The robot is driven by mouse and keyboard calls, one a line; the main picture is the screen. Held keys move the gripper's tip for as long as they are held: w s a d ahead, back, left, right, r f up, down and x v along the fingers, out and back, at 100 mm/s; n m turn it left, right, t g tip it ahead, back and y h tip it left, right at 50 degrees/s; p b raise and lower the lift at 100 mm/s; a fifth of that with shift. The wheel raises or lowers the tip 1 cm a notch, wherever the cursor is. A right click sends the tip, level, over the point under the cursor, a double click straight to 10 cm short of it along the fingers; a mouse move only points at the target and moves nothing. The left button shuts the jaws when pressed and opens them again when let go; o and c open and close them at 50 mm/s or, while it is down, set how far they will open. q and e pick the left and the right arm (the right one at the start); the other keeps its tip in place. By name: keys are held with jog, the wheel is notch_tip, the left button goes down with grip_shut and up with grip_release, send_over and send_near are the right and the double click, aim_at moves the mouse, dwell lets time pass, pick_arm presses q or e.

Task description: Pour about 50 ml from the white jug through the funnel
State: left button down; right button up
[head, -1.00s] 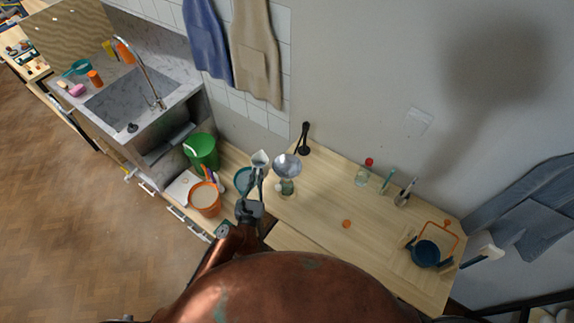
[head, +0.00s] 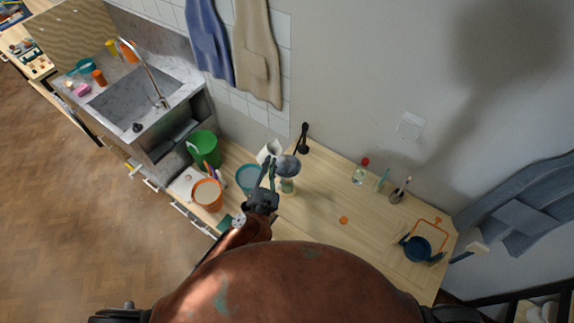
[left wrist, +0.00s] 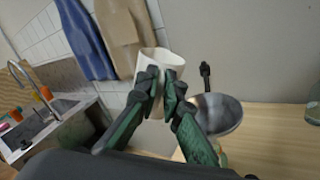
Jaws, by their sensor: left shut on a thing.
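My left gripper (head: 266,172) is shut on the white jug (head: 268,151) and holds it in the air, tilted, just left of the funnel. In the left wrist view the jug (left wrist: 157,64) is between the two fingertips (left wrist: 162,88). The grey metal funnel (head: 289,165) stands above a small greenish glass vessel (head: 287,186) on the wooden worktop; the funnel bowl (left wrist: 219,114) is right of the fingers in the left wrist view. I see no stream of liquid, and the jug's contents are hidden. My right gripper is out of view.
A black stand (head: 303,137) is behind the funnel. A bottle with a red cap (head: 360,172) stands farther right. The worktop's middle is mostly clear.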

pick_arm(q)
jog(key=m+b, duration=0.1)
jog(key=m, duration=0.1)
jog(key=d+f+m+b, duration=0.1)
jog(key=m, duration=0.1)
jog(key=d+f+m+b, duration=0.1)
jog(key=m, duration=0.1)
jog(key=shift+s+d+f, duration=0.1)
jog(key=shift+s+d, duration=0.05)
jog(key=shift+d+f+m, duration=0.1)
jog(key=shift+f+m, duration=0.1)
jog(key=shift+m, duration=0.2)
jog(key=shift+d+f+m+b, duration=0.1)
jog(key=shift+f+m+b, duration=0.35)
jog(key=shift+m+b, duration=0.25)
jog(key=shift+s, duration=0.1)
